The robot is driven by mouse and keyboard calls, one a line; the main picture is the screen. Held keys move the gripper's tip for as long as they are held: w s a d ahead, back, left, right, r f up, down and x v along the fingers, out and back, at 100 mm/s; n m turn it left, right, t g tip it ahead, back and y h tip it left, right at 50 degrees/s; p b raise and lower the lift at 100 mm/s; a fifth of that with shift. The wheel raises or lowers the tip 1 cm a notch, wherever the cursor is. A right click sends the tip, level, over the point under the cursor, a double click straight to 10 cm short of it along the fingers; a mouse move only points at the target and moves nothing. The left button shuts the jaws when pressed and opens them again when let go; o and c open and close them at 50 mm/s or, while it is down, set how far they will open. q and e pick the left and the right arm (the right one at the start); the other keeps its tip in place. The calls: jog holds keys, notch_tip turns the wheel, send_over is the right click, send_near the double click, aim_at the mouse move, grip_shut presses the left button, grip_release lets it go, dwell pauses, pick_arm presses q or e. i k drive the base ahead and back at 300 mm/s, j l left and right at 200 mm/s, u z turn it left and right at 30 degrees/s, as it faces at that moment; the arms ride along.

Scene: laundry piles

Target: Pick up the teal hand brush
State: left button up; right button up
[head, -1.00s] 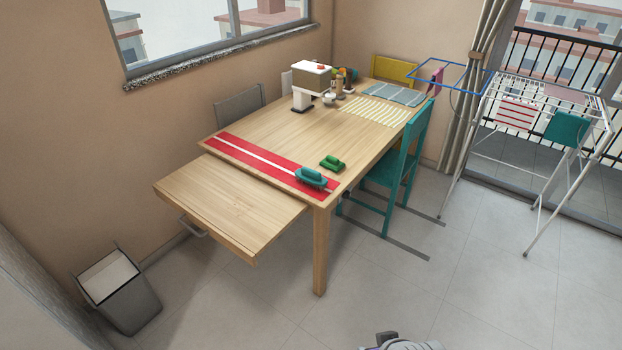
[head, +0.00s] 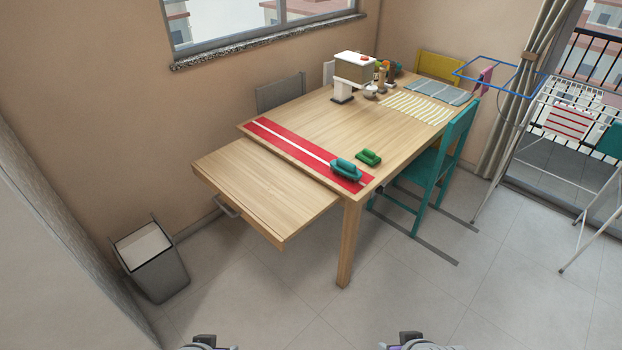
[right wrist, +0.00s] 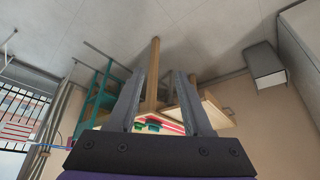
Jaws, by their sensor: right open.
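The teal hand brush (head: 346,170) lies on the red runner near the table's front right corner in the head view. A similar green brush (head: 368,157) lies just behind it to the right, on bare wood. My right gripper (right wrist: 159,78) is open and empty in the right wrist view, which shows the room upside down. Only parts of my two arms show at the bottom edge of the head view; my left gripper's jaws are not visible.
The wooden table (head: 310,130) has a pulled-out leaf (head: 262,190) at its front left. A teal chair (head: 440,170) stands at its right side, a grey bin (head: 152,262) by the left wall, a drying rack (head: 565,150) at right. The floor in front is clear.

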aim_at(343, 166)
jog(key=i+u, duration=0.15)
jog(key=i, duration=1.75)
